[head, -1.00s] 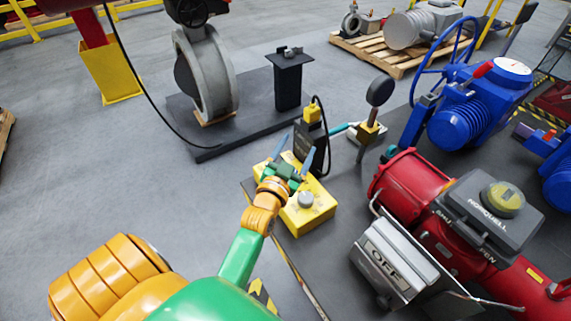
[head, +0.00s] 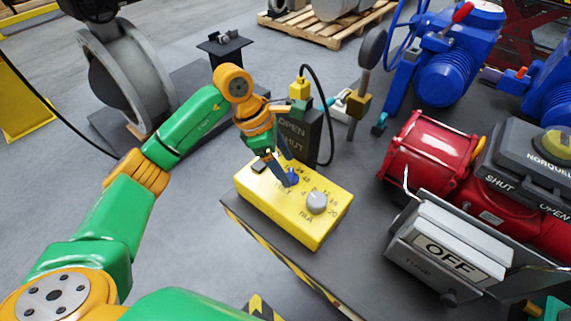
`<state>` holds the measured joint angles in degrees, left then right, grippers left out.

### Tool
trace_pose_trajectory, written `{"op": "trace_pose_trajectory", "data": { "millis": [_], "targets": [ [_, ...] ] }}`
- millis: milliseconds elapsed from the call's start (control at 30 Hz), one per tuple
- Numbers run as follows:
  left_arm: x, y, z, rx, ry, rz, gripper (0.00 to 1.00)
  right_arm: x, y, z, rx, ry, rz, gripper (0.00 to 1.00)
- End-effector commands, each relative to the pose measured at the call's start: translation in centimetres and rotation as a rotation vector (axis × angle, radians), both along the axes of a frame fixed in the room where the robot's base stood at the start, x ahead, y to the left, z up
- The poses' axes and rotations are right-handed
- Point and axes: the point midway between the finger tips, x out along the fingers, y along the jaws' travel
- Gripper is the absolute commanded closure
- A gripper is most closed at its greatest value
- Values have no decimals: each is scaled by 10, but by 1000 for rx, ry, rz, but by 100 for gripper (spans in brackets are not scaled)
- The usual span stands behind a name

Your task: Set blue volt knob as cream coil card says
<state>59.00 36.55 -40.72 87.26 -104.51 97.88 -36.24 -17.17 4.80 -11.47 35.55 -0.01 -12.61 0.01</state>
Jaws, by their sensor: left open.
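A yellow box (head: 320,232) stands on the dark mat in the middle of the head view. The blue knob (head: 293,178) is on its top, mostly hidden by my left gripper. A grey knob (head: 317,202) sits beside it, with printed numbers around it. My left gripper (head: 285,182) is open and points down, its fingertips at the blue knob. I cannot tell whether they touch it. The blue knob's pointer and scale are too covered to read. I cannot make out a cream coil card. My right gripper is not seen.
A red actuator (head: 430,150) and a grey panel reading OFF (head: 447,253) stand to the right. Grey floor (head: 180,240) is clear at the left.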

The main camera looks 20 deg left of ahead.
Motion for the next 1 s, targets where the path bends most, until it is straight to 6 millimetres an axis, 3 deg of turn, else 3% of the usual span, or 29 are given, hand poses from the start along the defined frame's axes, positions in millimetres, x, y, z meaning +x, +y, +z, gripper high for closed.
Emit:
{"op": "trace_pose_trajectory", "data": {
  "millis": [167,367,467,667,800,1000],
  "targets": [
    [2,-7,-16,-3,0,1,22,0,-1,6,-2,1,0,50],
    [2,-8,-18,-4,-1,0,22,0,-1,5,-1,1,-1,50],
    [2,-8,-18,-4,-1,0,44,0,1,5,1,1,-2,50],
    [2,-8,-18,-5,-1,0,98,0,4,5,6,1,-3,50],
    [2,-8,-19,-4,-2,26,100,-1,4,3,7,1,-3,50],
    [1,-8,-20,-3,-6,212,100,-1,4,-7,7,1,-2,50]
  ]
}}
